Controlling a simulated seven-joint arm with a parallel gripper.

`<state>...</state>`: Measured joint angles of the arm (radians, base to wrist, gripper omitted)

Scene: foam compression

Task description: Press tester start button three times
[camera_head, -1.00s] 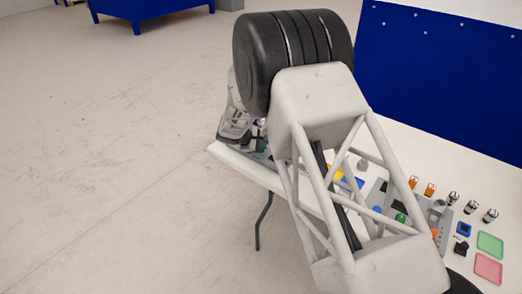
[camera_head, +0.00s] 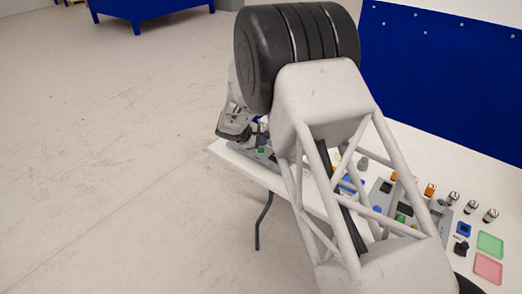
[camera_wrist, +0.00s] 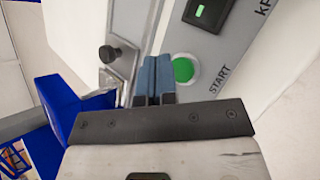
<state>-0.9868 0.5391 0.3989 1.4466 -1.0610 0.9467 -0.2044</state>
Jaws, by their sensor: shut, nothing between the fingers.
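In the wrist view, the tester's green start button (camera_wrist: 184,69) is round and sits in a pale ring on a grey panel (camera_wrist: 212,60), beside the printed word START. My gripper (camera_wrist: 155,80) has its blue fingertips together and empty, just left of the button. They look close to it, but I cannot tell whether they touch it. In the head view, a green button (camera_head: 262,150) shows at the left end of the table, close to my gripper, whose fingertips are hard to make out there.
A display with green digits (camera_wrist: 205,12) and a black knob (camera_wrist: 110,53) are near the button. The white table (camera_head: 233,155) also holds a second grey panel, small metal weights (camera_head: 471,207), a green pad (camera_head: 490,243) and a pink pad (camera_head: 488,268). A blue board (camera_head: 440,90) stands behind.

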